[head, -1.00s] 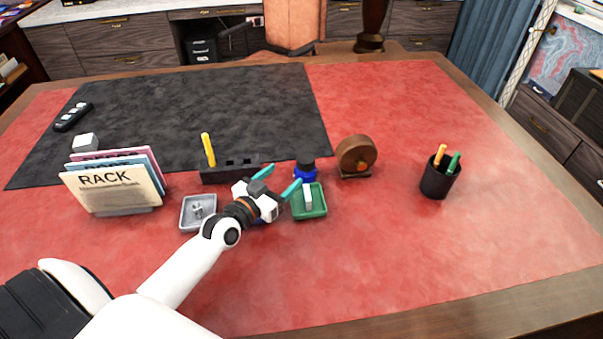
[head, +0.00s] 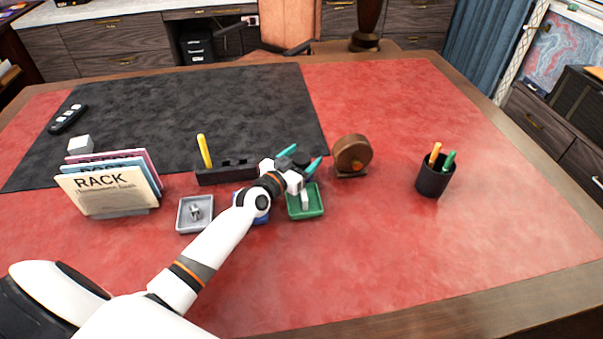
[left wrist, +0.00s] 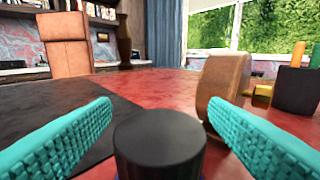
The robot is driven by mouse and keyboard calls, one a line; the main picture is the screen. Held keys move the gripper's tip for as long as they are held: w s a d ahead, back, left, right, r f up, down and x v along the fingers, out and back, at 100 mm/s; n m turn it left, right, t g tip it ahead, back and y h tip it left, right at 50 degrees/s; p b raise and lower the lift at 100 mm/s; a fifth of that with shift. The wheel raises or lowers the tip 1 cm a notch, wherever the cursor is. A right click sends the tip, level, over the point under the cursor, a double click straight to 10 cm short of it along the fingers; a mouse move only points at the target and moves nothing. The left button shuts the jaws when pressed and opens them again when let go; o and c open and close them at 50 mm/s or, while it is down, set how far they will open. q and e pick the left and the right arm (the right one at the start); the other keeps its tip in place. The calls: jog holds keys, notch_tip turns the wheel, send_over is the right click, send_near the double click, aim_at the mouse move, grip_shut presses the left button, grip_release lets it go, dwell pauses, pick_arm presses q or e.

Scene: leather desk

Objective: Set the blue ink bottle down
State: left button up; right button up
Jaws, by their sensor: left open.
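The blue ink bottle has a dark round cap (left wrist: 160,143), which shows in the left wrist view between my left gripper's teal fingers. In the head view my left gripper (head: 301,158) is open around the bottle's cap (head: 300,159), and the gripper hides most of the bottle. Gaps show between the cap and both fingers in the left wrist view. I cannot see the bottle's base. My right gripper is not in view.
A green tray (head: 318,211) with a white item lies just in front of the gripper. A brown round wooden object (head: 352,153) stands close to its right. A black pen block (head: 226,173), grey tray (head: 181,226) and card rack (head: 107,191) are left. A pen cup (head: 433,181) stands right.

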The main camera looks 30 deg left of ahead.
pick_arm(q)
grip_shut()
